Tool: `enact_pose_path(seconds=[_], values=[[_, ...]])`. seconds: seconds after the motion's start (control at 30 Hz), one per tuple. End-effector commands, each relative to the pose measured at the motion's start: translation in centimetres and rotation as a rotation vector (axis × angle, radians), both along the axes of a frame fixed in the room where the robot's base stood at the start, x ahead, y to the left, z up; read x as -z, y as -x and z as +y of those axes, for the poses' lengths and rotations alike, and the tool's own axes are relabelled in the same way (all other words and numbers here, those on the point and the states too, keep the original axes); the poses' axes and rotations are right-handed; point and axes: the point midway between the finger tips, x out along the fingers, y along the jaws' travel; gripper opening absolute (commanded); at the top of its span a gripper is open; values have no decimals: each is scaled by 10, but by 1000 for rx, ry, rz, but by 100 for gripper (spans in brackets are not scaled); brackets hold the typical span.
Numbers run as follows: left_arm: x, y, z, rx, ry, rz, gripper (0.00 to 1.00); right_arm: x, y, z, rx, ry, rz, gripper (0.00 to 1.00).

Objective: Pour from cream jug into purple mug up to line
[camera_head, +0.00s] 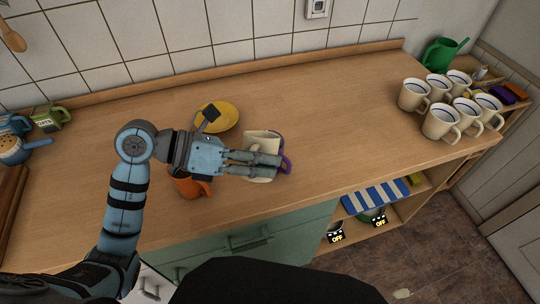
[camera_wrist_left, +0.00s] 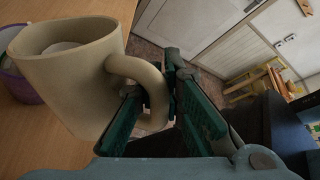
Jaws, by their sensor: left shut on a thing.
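The cream jug (camera_head: 262,140) is on the near side of the counter's middle, partly covered by my left gripper (camera_head: 277,166). In the left wrist view, the gripper (camera_wrist_left: 158,108) is shut on the handle of the jug (camera_wrist_left: 75,80), whose open top shows something pale inside. The purple mug (camera_head: 286,163) is mostly hidden behind the jug and fingers; part of it shows in the left wrist view (camera_wrist_left: 16,84), close beside the jug. The mug's inside, its line and any liquid level are hidden. My right gripper is not in view.
An orange mug (camera_head: 190,187) stands under my left wrist. A yellow saucer (camera_head: 221,117) lies behind the gripper. Several cream mugs (camera_head: 440,121) and a green watering can (camera_head: 442,54) stand at the right. The counter (camera_head: 340,110) between is clear.

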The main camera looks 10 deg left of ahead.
Motion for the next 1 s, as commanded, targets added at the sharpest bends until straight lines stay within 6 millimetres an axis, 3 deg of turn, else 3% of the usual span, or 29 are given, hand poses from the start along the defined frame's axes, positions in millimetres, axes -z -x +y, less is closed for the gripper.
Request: enact_pose_path(seconds=[1.0], values=[[-1,-1,0,1,2,28,0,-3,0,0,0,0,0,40]])
